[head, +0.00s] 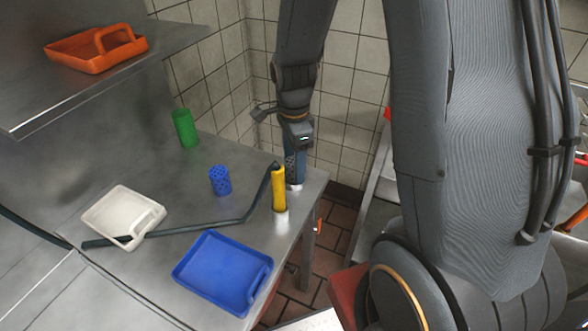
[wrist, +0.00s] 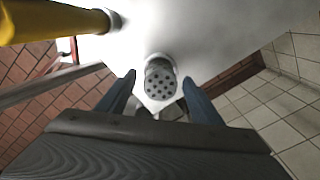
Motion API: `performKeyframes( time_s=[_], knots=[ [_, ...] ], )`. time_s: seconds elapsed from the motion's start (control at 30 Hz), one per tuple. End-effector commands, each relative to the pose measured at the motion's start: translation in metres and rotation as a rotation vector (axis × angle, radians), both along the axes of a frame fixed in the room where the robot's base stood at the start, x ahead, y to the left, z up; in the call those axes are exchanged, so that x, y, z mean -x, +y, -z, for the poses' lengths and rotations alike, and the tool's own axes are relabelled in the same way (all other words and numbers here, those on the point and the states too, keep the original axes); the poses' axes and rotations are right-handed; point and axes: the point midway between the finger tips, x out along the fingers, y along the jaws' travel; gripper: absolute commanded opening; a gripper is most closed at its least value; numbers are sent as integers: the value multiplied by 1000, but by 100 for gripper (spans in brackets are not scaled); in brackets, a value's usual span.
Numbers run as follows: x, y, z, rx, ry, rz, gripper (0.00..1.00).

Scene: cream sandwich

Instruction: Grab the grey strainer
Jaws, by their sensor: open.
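The grey strainer (wrist: 160,82), a small cylinder with dark holes, stands near the table's corner and edge. In the wrist view it is between the two fingertips of my gripper (wrist: 160,84), a little ahead of them; I cannot tell if either finger touches it. My gripper is open. In the head view my gripper (head: 296,168) points down at the right end of the table, and the grey strainer (head: 290,163) is partly hidden by it.
A yellow cylinder (head: 279,190) stands close to the left of my gripper. A dark bent rod (head: 190,228) lies across the table. A blue strainer (head: 220,181), green cylinder (head: 185,128), white tray (head: 108,217) and blue tray (head: 215,275) are farther left. An orange tray (head: 90,58) sits on a shelf.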

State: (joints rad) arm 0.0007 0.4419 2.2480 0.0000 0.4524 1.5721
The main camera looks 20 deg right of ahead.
Motion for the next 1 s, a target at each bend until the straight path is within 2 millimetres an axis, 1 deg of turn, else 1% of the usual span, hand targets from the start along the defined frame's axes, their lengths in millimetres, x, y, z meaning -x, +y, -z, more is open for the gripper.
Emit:
performKeyframes(
  time_s=[0.13,0.37,0.6,0.63,0.87,1.0],
  knots=[
    [0,1,7,0,0,-2,60],
    [0,0,8,0,-1,-2,60],
    [0,0,8,0,-1,-2,19],
    [0,0,8,0,-1,-2,15],
    [0,0,7,0,-1,-2,15],
    [-1,0,4,0,-3,-2,15]
  ],
)
